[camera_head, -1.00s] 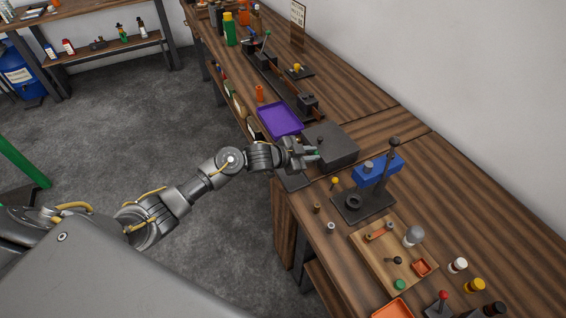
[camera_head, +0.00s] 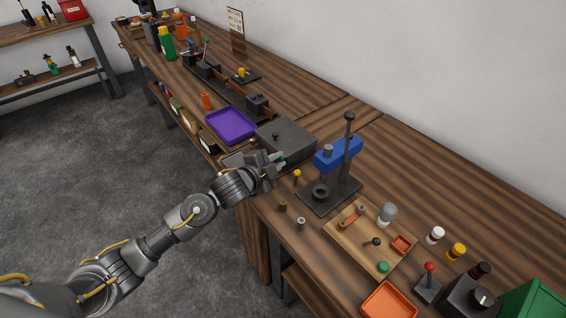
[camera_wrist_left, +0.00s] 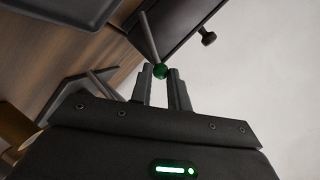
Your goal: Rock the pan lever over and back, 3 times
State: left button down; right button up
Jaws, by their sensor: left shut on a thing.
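In the head view my left gripper (camera_head: 276,163) is at the near side of a dark grey box (camera_head: 290,138) on the bench. The lever's rod and foot are mostly hidden by the gripper. My right gripper is not in view.
A purple tray (camera_head: 232,124) lies left of the box. A black stand with a blue block (camera_head: 335,155) and a tall post is close on the right. A wooden tray (camera_head: 343,240) with small parts lies nearer.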

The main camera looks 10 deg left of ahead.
pick_arm(q)
jog(key=shift+a+f, duration=0.1)
dwell(0.3)
jog(key=c, duration=1.3)
grip_release()
jog(key=b+v, duration=0.1)
jog(key=v, duration=0.9)
jog(key=shift+s+a, duration=0.1)
jog(key=shift+s, duration=0.3)
